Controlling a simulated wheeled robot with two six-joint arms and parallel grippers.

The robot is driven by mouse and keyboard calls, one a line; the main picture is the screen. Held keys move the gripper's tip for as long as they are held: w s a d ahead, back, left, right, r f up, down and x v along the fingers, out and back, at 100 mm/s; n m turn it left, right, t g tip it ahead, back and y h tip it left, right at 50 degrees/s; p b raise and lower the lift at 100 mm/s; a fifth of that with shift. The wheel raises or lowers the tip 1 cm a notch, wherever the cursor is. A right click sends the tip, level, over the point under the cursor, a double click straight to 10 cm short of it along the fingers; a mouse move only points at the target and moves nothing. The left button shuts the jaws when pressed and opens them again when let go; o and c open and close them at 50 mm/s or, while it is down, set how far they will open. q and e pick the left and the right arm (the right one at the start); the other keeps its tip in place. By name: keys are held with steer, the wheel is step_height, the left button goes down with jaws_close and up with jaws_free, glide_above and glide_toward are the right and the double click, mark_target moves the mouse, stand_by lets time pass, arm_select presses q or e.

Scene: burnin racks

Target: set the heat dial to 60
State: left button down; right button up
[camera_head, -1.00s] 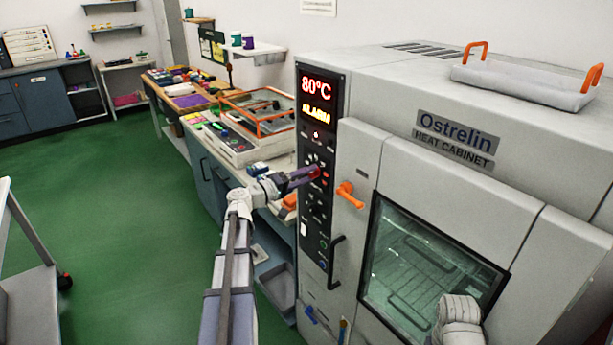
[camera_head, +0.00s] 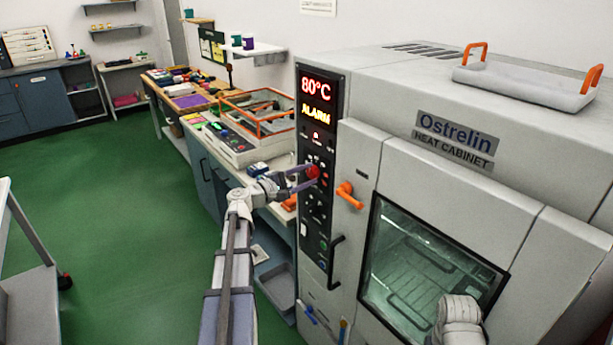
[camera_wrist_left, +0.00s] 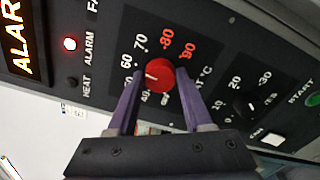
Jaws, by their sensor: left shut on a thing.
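The red heat dial (camera_head: 313,171) is on the black control panel (camera_head: 313,220) of the heat cabinet. In the left wrist view the dial (camera_wrist_left: 158,76) sits between my purple fingers, one on each side. Its white mark points left, below the printed 60; a finger partly covers the scale there. My left gripper (camera_head: 309,176) is shut on the dial, and its fingers (camera_wrist_left: 158,80) show in the wrist view. The display (camera_head: 318,97) reads 80°C with ALARM in yellow below.
An orange handle (camera_head: 349,195) sticks out just right of the dial, with a black handle (camera_head: 335,262) below. A second, black dial (camera_wrist_left: 246,105) is near the red one. A cluttered bench (camera_head: 240,172) stands left of the cabinet; green floor (camera_head: 130,220) is open.

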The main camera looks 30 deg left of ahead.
arm_select(q)
steer(key=shift+n, duration=0.4)
stand_by(0.3)
steer(key=shift+c, duration=1.6)
jaws_free()
steer(key=v, duration=0.8)
